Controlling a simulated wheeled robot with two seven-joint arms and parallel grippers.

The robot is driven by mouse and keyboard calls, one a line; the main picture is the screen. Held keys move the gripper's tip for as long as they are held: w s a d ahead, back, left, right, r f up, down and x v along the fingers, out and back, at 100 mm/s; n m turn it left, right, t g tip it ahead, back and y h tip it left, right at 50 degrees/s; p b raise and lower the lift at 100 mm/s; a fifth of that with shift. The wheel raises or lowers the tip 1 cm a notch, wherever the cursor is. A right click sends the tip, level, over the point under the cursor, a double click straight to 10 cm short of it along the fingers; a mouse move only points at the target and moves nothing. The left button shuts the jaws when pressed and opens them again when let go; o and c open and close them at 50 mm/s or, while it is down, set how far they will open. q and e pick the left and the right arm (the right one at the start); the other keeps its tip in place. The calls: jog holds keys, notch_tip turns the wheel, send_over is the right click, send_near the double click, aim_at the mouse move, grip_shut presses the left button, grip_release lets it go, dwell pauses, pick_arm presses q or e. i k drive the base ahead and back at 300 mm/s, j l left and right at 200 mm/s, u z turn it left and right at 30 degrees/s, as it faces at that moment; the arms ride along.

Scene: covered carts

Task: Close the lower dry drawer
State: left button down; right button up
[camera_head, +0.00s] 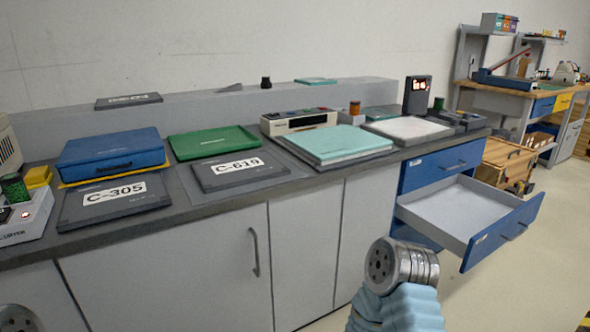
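A blue drawer unit stands at the right end of the grey counter. Its upper drawer (440,166) is shut, with a small white label and a dark handle. The drawer below it (503,233) is pulled far out to the right and looks empty, with a pale grey inside and a blue front with a handle. More blue front (412,236) shows under the open drawer. The label text is too small to read. My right arm rises at the bottom, left of the open drawer and apart from it in the picture. Neither gripper's fingers show.
The counter carries a blue case (112,154), a green tray (213,141), dark plates marked C-305 (115,200) and C-619 (240,171), and a teal-topped box (340,143). A wooden crate (506,163) stands behind the open drawer.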

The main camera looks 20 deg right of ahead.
aim_at(471, 219)
jog(key=z, duration=2)
jog(key=i+l, duration=0.1)
jog(key=i, duration=0.35)
